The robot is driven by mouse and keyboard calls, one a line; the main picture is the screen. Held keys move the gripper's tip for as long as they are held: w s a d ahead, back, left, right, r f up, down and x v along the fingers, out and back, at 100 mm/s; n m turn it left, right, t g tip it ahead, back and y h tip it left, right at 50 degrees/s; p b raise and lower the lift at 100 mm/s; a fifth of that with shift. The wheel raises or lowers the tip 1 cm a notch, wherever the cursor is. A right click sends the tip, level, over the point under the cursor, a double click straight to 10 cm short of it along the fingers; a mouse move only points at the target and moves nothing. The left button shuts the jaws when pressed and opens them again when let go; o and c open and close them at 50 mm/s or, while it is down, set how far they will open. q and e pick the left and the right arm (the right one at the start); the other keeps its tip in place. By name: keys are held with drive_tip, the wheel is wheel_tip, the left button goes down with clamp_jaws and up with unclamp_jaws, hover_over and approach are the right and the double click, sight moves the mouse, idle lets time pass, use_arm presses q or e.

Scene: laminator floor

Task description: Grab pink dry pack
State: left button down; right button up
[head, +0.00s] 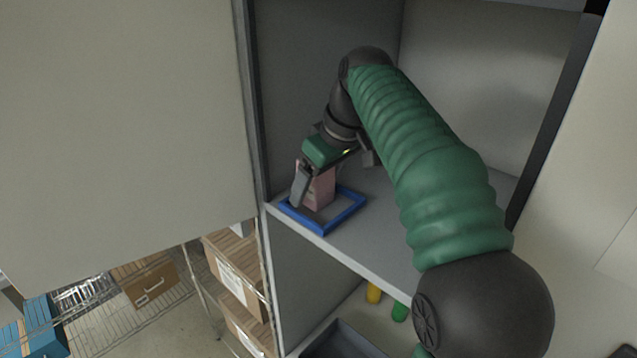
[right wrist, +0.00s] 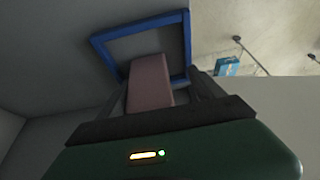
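The pink dry pack (head: 321,188) stands upright on the grey cabinet shelf, within or at a blue square frame (head: 325,228). My right gripper (head: 311,184) reaches down to the pack, with one finger in front of it and the other mostly hidden. In the right wrist view, the pack (right wrist: 150,82) lies between the two dark fingers of my right gripper (right wrist: 160,95). A gap shows on the right finger's side, so the gripper looks open around the pack. The blue frame (right wrist: 130,32) shows beyond it. My left gripper is not in view.
The shelf (head: 385,240) sits inside a grey cabinet with walls at left and back. A large pale panel (head: 120,110) fills the left. Below are wire racks with cardboard boxes (head: 235,265), blue boxes (head: 40,325) and a dark bin (head: 345,342).

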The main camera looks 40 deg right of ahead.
drive_tip(key=shift+w+d+f, duration=0.15)
drive_tip(key=shift+w+f, duration=0.05)
drive_tip(key=shift+f, duration=0.25)
drive_tip(key=shift+w+d+f, duration=0.1)
drive_tip(key=shift+d+f, duration=0.1)
drive_tip(key=shift+d, duration=0.3)
drive_tip(key=shift+a, duration=0.15)
drive_tip(key=c, duration=0.8)
clamp_jaws()
